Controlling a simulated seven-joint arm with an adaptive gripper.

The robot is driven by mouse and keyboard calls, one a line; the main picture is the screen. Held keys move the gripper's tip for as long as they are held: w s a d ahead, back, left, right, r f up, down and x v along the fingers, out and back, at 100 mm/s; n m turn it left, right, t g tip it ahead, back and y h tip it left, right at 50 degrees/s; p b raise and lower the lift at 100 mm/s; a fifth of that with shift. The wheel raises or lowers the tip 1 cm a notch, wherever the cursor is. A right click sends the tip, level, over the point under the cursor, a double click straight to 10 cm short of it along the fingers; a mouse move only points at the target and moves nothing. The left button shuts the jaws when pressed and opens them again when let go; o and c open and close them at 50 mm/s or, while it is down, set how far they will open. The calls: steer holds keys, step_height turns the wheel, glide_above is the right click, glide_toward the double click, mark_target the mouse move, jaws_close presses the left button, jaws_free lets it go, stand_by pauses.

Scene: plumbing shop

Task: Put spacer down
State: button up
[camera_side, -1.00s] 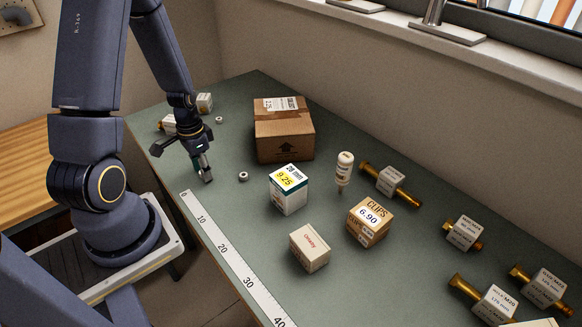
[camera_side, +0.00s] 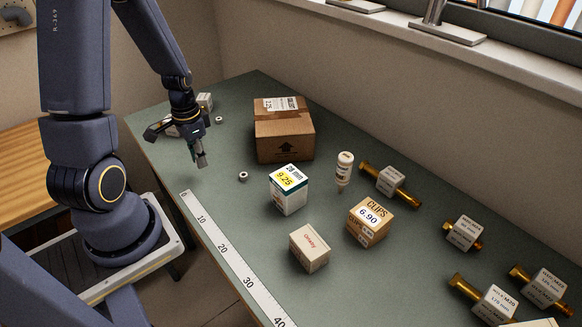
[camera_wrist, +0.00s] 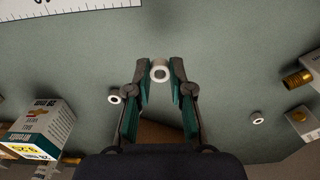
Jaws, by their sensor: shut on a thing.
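My gripper (camera_side: 200,162) points down over the left part of the green bench in the side view. In the wrist view my gripper (camera_wrist: 160,75) is shut on a small white ring-shaped spacer (camera_wrist: 159,73), held between the fingertips with its hole facing the camera. The fingertips look a little above the bench, but the exact gap is hard to tell. A similar ring (camera_side: 243,176) lies on the bench right of the gripper, and shows in the wrist view (camera_wrist: 115,99). Another ring (camera_side: 219,120) lies farther back, also in the wrist view (camera_wrist: 258,117).
A cardboard box (camera_side: 284,137) stands behind and right of the gripper. A ruler (camera_side: 221,247) runs along the front edge.

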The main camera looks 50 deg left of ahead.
steer(key=shift+m, duration=0.3)
steer(key=r, duration=0.5)
steer(key=shift+s+d+r, duration=0.15)
steer(key=shift+s+r, duration=0.05)
steer(key=shift+r, duration=0.05)
steer(key=d+r+m, duration=0.6)
steer(key=d+m, duration=0.1)
steer(key=d, duration=0.3)
steer(key=d+r+m, duration=0.7)
steer(key=d+m, duration=0.1)
steer(key=d, duration=0.1)
glide_above(289, 171)
steer(key=f, duration=0.9)
steer(key=shift+s+f, duration=0.15)
steer(key=shift+s, duration=0.25)
steer(key=shift+w+f, duration=0.2)
steer(key=shift+f, duration=0.05)
steer(key=shift+w+f, duration=0.2)
steer(key=shift+f, duration=1.55)
steer(key=shift+f, duration=0.15)
